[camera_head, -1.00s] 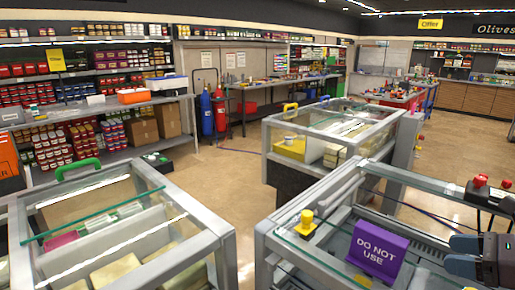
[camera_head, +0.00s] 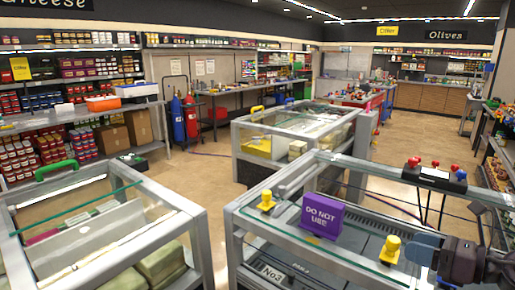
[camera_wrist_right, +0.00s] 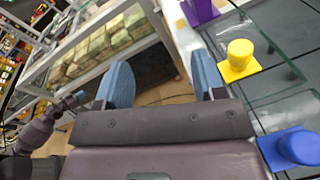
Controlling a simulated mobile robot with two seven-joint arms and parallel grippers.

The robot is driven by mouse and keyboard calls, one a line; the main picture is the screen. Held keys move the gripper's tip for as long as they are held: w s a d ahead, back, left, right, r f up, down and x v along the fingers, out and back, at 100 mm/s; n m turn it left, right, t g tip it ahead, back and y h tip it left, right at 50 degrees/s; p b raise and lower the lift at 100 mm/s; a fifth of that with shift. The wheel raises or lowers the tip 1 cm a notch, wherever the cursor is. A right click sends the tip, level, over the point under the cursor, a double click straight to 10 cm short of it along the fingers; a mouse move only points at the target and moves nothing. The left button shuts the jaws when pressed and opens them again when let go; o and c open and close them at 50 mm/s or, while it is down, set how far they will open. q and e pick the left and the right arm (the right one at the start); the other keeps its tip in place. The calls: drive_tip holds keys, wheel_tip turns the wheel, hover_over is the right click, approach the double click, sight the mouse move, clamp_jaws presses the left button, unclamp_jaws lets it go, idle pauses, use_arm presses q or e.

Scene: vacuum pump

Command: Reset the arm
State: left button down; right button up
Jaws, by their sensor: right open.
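My right gripper (camera_head: 425,258) is at the lower right of the head view, above the glass top of the near right case. Its blue fingers are apart with nothing between them; they also show in the right wrist view (camera_wrist_right: 163,82). A yellow knob (camera_head: 390,250) is just left of the gripper in the head view and right of the fingers in the wrist view (camera_wrist_right: 240,60). A blue knob (camera_wrist_right: 295,148) is at the lower right of the wrist view. My left gripper cannot be made out in either view.
A purple "DO NOT USE" block (camera_head: 322,215) and another yellow knob (camera_head: 267,200) are on the same case (camera_head: 235,235). A box with red and blue buttons (camera_head: 435,175) is at its far edge. Another glass case (camera_head: 195,215) is at left. Open floor (camera_head: 200,175) lies between the cases.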

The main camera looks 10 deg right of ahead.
drive_tip(key=s+f+m+g+h, duration=0.1)
drive_tip(key=s+f+m+h, duration=0.45)
drive_tip(key=m, duration=0.95)
drive_tip(key=s+f+m+h, duration=0.2)
drive_tip(key=f+m+h, duration=0.65)
drive_tip(key=m, duration=0.75)
drive_tip(key=s+a+f+m+g+y, duration=0.2)
drive_tip(key=s+a+f+m+g, duration=0.25)
drive_tip(key=a, duration=0.25)
drive_tip(key=s+a+f+m+g+y, duration=0.2)
drive_tip(key=s+a+f+m+g, duration=0.15)
drive_tip(key=s+a, duration=0.3)
drive_tip(key=w+f+t+y, duration=0.1)
drive_tip(key=w+f+t, duration=0.6)
drive_tip(key=w+f, duration=0.1)
drive_tip(key=shift+a+f+n, duration=0.3)
drive_tip(key=shift+a+f, duration=0.15)
drive_tip(key=shift+f, duration=0.4)
